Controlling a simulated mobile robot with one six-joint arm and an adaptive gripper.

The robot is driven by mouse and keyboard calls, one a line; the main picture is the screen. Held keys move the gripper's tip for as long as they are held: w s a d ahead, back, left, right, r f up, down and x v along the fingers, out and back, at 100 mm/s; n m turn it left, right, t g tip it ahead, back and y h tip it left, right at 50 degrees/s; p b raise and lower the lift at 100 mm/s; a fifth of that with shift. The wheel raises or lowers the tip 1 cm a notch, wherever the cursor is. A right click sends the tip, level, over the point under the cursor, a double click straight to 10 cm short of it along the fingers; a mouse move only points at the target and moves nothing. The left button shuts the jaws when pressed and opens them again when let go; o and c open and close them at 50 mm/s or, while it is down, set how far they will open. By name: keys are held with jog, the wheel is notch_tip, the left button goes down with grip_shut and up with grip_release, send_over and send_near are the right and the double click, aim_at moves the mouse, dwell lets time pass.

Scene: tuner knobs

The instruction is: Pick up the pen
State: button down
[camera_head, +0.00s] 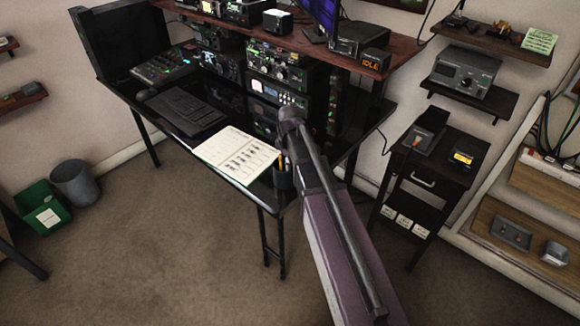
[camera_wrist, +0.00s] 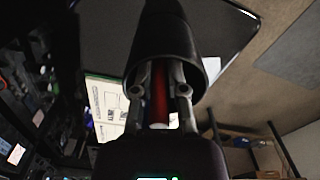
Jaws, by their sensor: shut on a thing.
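The pen (camera_wrist: 160,92) is a red shaft with a pale end. In the wrist view it stands with its lower part inside a black pen cup (camera_wrist: 165,35). My gripper (camera_wrist: 160,84) has a finger on each side of the red shaft, with the fingertips reaching into the cup's mouth, and is shut on the pen. In the head view the cup (camera_head: 283,179) stands at the desk's front right corner, with thin coloured pens (camera_head: 281,160) showing at its top. My arm partly hides that area and my gripper is not clear there.
The black desk (camera_head: 135,95) holds an open notebook (camera_head: 236,154), a keyboard (camera_head: 185,107) and stacked radio gear (camera_head: 278,65). A dark cabinet (camera_head: 430,180) stands to the right. Bins (camera_head: 75,184) stand on the floor at left. The floor in front is clear.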

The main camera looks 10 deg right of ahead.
jog(key=shift+r, duration=0.15)
notch_tip(320, 180, up, 18)
jog(key=p, duration=1.8)
dwell(0.4)
